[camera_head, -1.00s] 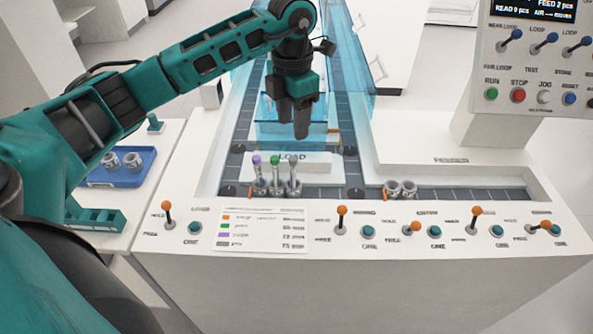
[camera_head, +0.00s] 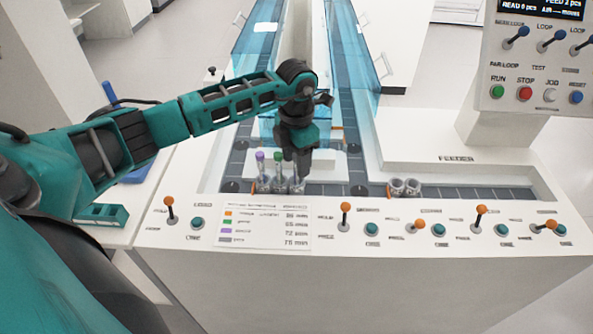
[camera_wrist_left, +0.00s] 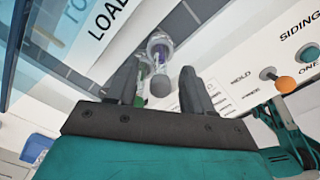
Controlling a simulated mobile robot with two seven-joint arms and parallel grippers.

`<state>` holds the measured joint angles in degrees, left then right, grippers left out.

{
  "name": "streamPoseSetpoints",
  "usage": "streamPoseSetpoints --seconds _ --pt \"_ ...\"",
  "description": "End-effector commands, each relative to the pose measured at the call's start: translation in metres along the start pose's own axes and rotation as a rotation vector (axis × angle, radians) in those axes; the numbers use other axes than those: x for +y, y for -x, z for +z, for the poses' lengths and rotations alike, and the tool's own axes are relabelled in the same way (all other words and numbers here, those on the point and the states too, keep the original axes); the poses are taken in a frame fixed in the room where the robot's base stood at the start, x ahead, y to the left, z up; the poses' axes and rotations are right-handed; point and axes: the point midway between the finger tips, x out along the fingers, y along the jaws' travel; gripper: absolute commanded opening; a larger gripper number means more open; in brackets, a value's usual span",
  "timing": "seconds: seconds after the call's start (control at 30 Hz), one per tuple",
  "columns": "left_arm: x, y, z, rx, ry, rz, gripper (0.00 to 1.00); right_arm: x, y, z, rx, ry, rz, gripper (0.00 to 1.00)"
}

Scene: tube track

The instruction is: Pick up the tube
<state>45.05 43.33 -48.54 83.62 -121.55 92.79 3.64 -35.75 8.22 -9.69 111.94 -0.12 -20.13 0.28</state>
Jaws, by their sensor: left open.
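A row of tubes in clear holders stands in front of the LOAD sign. The purple-capped tube (camera_head: 261,168) is at the left and the green-capped tube (camera_head: 279,168) is in the middle. The grey-capped tube at the right is mostly hidden by my left gripper (camera_head: 300,168) in the head view. In the left wrist view the grey cap (camera_wrist_left: 160,83) shows between the two open fingers of my left gripper (camera_wrist_left: 160,88), with the green tube (camera_wrist_left: 142,72) close to the left finger. I cannot tell whether a finger touches a tube. My right gripper is not in view.
Two empty clear holders (camera_head: 405,187) stand on the feeder track to the right. The front panel (camera_head: 330,262) carries orange-tipped levers and teal buttons. Blue clear guards (camera_head: 352,75) line the track behind. A control box (camera_head: 530,60) stands at the upper right.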

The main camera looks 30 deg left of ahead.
Motion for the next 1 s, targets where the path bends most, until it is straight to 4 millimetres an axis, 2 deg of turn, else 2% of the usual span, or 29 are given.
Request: streamPoseSetpoints --seconds 0.17,0.63,1.0 --pt "0.0 0.0005 0.0003 -0.001 0.0 0.0 0.49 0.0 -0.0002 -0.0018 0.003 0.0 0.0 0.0" --pt "0.0 0.0009 0.0003 -0.001 0.0 0.0 0.04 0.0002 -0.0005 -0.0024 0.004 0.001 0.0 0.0" --pt "0.0002 0.0071 0.0009 -0.003 0.0 0.001 0.03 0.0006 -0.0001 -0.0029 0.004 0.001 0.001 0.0"
